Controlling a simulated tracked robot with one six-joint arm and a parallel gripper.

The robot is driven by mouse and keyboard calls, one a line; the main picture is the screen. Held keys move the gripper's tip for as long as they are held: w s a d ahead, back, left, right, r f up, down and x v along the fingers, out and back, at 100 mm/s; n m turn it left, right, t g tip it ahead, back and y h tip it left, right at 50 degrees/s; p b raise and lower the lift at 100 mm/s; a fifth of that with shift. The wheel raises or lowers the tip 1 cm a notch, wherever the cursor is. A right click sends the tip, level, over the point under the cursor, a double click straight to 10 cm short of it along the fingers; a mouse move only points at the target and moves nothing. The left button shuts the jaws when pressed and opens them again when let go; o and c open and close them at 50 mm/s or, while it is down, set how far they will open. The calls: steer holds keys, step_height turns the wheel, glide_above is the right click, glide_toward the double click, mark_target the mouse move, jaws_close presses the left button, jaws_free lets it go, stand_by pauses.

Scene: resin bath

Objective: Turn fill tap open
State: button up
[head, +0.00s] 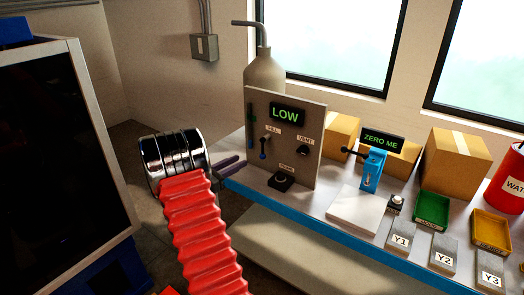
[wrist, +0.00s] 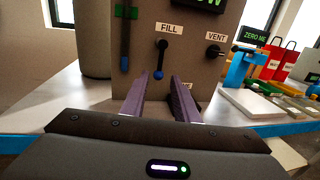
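The fill tap (wrist: 160,60) is a dark lever with a blue tip on the grey panel (head: 312,160), under the FILL label; it hangs pointing down. In the head view the fill tap (head: 263,148) also points down. My gripper (wrist: 161,85) has two purple fingers spread apart, with nothing between them. In the wrist view the lever's blue tip shows in the gap, just beyond the fingertips. In the head view my gripper (head: 236,165) is left of the panel and looks apart from it. The display (head: 286,115) reads LOW.
The vent tap (head: 305,140) is right of the fill tap, and a black button unit (head: 281,180) sits below. A blue stand (head: 372,170), white plate (head: 356,209), green tray (head: 432,208) and boxes stand to the right. A grey bottle (head: 264,74) is behind the panel.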

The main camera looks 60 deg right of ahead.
mark_target(263, 153)
steer(key=x, duration=1.3)
steer(key=shift+s+d, duration=0.1)
steer(key=shift+d, duration=0.25)
steer(key=shift+c, duration=0.7)
jaws_close()
steer(key=shift+a, duration=0.1)
